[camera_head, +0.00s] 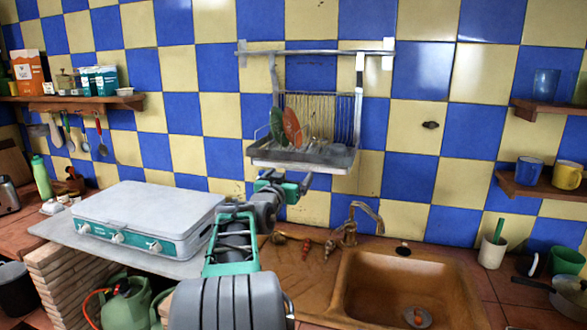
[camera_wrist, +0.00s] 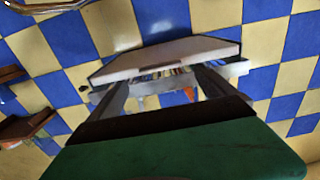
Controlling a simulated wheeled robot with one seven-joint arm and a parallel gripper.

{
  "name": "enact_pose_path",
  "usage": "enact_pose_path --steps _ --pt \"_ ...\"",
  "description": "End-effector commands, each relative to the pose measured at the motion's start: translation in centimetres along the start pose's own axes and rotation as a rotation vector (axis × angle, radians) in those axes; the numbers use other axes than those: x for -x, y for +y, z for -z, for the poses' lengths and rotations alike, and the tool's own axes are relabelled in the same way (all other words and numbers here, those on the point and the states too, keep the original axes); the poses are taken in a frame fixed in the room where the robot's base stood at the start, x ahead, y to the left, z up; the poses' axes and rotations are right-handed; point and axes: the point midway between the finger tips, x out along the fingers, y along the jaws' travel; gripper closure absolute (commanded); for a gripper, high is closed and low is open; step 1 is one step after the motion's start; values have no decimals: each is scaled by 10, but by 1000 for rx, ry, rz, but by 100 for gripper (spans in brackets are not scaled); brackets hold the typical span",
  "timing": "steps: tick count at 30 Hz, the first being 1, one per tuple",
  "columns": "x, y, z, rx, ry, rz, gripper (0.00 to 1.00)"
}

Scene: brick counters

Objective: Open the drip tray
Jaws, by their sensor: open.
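The drip tray (camera_head: 257,157) is a shallow grey metal tray under the wall-hung dish rack (camera_head: 345,105). In the wrist view the tray (camera_wrist: 165,54) is a pale, wide slab just beyond my fingers, seen from a tilted angle. My gripper (camera_head: 290,184) is just below the tray's front in the head view. In the wrist view my gripper (camera_wrist: 165,82) is open, its two fingers spread apart with nothing held between them. I cannot tell whether a fingertip touches the tray.
A green and a red plate (camera_head: 291,127) stand in the rack above the tray. A brass faucet (camera_head: 350,222) and brown sink (camera_head: 345,290) are below right. A grey stove (camera_head: 150,212) is at left. Wall shelves (camera_head: 540,187) with mugs are at right.

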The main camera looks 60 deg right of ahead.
Motion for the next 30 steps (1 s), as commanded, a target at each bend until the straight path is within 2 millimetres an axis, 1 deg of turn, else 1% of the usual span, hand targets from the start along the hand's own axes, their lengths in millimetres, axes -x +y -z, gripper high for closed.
enact_pose_path --steps 1,3,6,9,16,30 --pt "-11 1 3 1 -2 -3 5" --pt "-24 1 3 1 -1 -1 5" --pt "-37 1 2 2 -2 -1 5" --pt "-43 0 1 1 -1 1 5" --pt "-43 -1 0 1 -1 2 6" --pt "-43 -1 0 0 -2 2 45"
